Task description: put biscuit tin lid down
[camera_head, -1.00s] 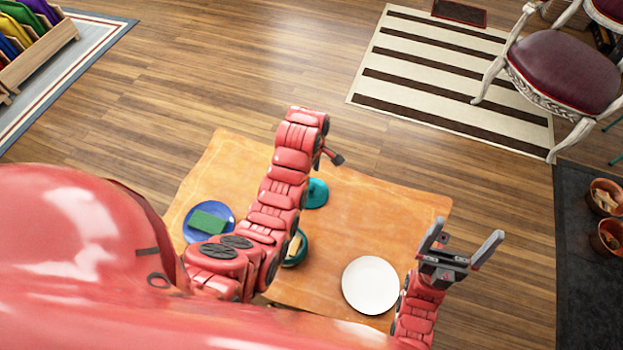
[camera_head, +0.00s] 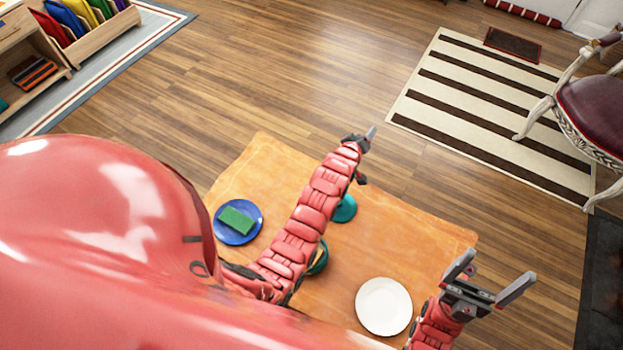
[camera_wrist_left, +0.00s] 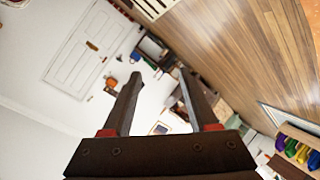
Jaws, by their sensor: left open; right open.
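A round teal thing (camera_head: 345,209), which looks like the biscuit tin lid, lies on the orange-brown table top (camera_head: 420,240), partly hidden behind my left arm. A round teal container (camera_head: 320,262), probably the tin, stands closer to me and is mostly covered by the same arm. My left gripper (camera_head: 368,134) is raised beyond the lid, apart from it. In the left wrist view its fingers (camera_wrist_left: 160,80) are open with nothing between them. My right gripper (camera_head: 496,272) is open and empty near the table's right side.
A blue plate with a green block (camera_head: 236,221) is on the table's left. A white plate (camera_head: 384,306) is at the front right. A striped rug (camera_head: 490,110) and chair (camera_head: 590,115) stand beyond. Wooden floor is clear behind the table.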

